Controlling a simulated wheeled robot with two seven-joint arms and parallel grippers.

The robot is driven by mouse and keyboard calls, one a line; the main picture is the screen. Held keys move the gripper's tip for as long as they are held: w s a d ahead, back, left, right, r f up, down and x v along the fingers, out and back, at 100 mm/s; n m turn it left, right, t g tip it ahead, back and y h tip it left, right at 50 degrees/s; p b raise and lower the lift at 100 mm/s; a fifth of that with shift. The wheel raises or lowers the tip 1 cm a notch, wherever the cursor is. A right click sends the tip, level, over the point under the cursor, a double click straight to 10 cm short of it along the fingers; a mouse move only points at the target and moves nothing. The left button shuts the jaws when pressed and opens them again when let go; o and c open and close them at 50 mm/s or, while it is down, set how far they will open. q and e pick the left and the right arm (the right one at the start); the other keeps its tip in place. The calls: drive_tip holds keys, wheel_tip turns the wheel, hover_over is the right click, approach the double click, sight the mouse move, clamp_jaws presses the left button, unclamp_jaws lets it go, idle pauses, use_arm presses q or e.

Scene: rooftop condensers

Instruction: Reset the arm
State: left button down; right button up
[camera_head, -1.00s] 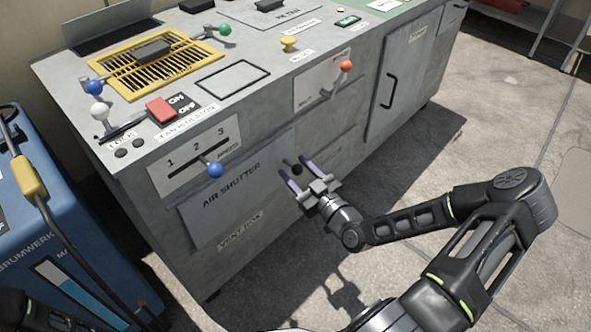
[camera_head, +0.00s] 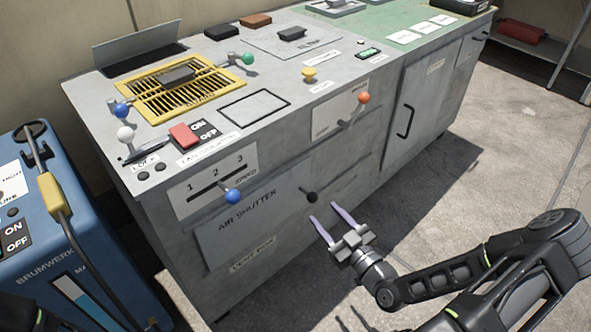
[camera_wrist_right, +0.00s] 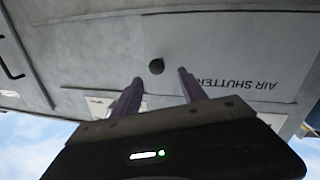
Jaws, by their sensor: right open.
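My right gripper (camera_head: 334,225) is open and empty in the head view, in front of the grey cabinet (camera_head: 226,290). Its fingertips point at the cabinet front, just right of and below a black knob (camera_head: 311,197) at the right end of the air shutter panel (camera_head: 243,227). In the right wrist view the two fingers (camera_wrist_right: 157,88) frame the knob (camera_wrist_right: 156,66) from below, and the knob is apart from them. My left gripper does not show; only a dark bit of arm is at the lower left edge.
The cabinet front has a blue-knobbed speed lever (camera_head: 232,196) and an orange-knobbed lever (camera_head: 364,98). On top are a red switch (camera_head: 185,136) and a yellow grille (camera_head: 150,103). A blue machine (camera_head: 85,262) stands at left. Concrete floor (camera_head: 510,130) is clear at right.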

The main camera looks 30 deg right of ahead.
drive_tip(key=s+a+f+m+g, duration=0.2)
drive_tip(key=s+f+m+g, duration=0.15)
drive_tip(key=f, duration=0.45)
drive_tip(key=s+a+f+m+g, duration=0.1)
drive_tip(key=s+f+m+g, duration=0.1)
drive_tip(key=f+m+g, duration=0.35)
drive_tip(key=s+a+f+g+y, duration=0.1)
drive_tip(key=s+a+f+g, duration=0.3)
drive_tip(key=s+a, duration=0.3)
drive_tip(key=s+a+f+g+y, duration=0.1)
drive_tip(key=s+a+f+g, duration=0.3)
drive_tip(key=a, duration=0.5)
drive_tip(key=a+n, duration=0.4)
drive_tip(key=a, duration=0.1)
use_arm(q)
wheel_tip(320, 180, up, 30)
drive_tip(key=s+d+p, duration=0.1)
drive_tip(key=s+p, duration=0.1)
drive_tip(key=p, duration=2.8)
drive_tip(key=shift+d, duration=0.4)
use_arm(e)
wheel_tip(320, 180, up, 31)
drive_tip(key=s+a, duration=0.1)
drive_tip(key=shift+s+a+f, duration=0.15)
drive_tip(key=shift+s+a, duration=0.05)
drive_tip(key=shift+a, duration=0.2)
